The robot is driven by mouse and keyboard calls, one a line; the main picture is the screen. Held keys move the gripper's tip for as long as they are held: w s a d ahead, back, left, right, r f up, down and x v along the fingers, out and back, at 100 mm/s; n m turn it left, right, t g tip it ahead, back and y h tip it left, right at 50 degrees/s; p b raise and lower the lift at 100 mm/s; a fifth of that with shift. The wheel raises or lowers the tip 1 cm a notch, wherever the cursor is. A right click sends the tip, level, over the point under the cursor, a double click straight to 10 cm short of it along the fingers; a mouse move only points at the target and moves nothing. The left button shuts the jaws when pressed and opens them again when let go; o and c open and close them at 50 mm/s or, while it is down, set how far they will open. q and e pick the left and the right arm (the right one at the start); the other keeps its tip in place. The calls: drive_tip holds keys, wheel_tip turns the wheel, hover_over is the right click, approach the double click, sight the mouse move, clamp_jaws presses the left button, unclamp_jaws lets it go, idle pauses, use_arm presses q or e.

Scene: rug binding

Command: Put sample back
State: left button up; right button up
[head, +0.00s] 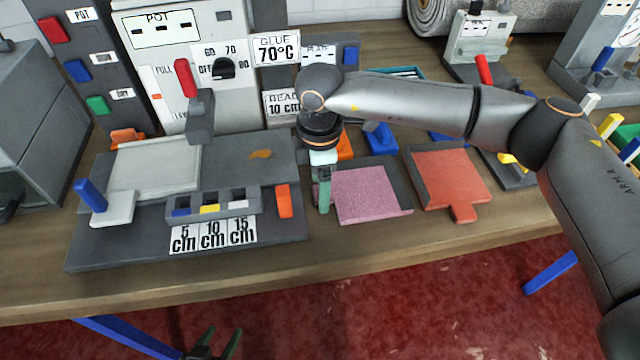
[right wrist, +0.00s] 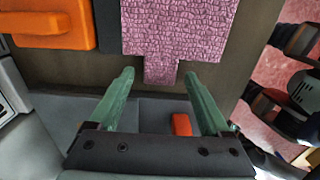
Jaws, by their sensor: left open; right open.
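A pink textured sample (head: 368,195) lies on a dark grey tray (head: 398,178) on the bench; it also shows in the right wrist view (right wrist: 180,28), with a narrow tab toward my right gripper. My right gripper (head: 322,208) points down at the sample's left edge. In the right wrist view my right gripper (right wrist: 161,74) is open and empty, its fingertips on either side of the tab; their height above it is unclear. A red-orange sample (head: 450,177) with a front tab lies on another tray to the right. My left gripper (head: 226,332) is open and empty below the bench's front edge.
A grey binding station (head: 90,250) with a pale plate, small coloured blocks and an orange block (head: 284,201) stands left of the pink sample. Behind are a glue pot panel (head: 165,75), an orange part (head: 345,146) and a blue one (head: 381,139). Bare bench (head: 370,260) lies in front.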

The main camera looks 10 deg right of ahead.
wheel_tip(320, 180, up, 12)
drive_tip(key=shift+f+b, duration=0.15)
drive_tip(key=shift+b, duration=0.3)
